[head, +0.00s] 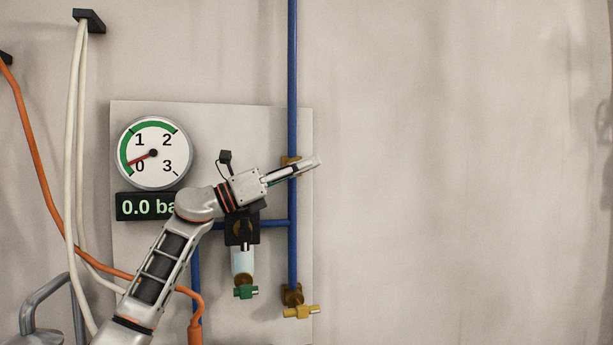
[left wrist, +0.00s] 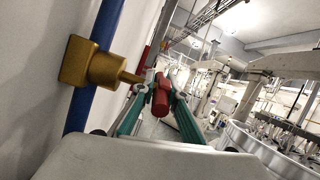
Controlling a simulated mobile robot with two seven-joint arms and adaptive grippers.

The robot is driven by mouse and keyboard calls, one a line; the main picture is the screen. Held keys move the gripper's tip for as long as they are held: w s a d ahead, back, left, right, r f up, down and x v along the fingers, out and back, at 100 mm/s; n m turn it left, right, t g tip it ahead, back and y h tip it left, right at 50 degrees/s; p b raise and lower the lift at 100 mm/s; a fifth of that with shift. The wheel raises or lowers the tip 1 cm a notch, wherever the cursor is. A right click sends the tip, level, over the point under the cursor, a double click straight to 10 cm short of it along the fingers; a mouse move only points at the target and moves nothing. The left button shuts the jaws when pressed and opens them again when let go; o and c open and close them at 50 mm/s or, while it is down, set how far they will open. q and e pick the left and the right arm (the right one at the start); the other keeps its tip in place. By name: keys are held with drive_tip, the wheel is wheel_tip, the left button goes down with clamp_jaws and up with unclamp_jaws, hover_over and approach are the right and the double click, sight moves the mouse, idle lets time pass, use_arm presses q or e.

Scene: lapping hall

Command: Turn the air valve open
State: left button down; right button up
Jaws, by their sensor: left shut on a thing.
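The air valve is a brass body (left wrist: 97,66) on a vertical blue pipe, with a stem and a red handle (left wrist: 161,98) in the left wrist view. In the head view its brass body (head: 288,160) shows only in part behind my left gripper (head: 314,162). The gripper's green-lined fingers are shut on the red handle, one on each side of it. The round gauge (head: 153,152) has its red needle near 0. The display (head: 145,207) below it reads 0.0, with its right end hidden by my arm. My right gripper is in neither view.
A filter unit with a green tap (head: 246,292) hangs below my wrist. A yellow-handled valve (head: 302,312) sits lower on the blue pipe (head: 292,80). Orange and white hoses (head: 75,150) hang at the left. The wall at the right is bare.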

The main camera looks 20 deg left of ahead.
use_arm(q)
drive_tip(key=c, duration=2)
unclamp_jaws()
wheel_tip(320, 180, up, 10)
drive_tip(key=shift+r, duration=0.1)
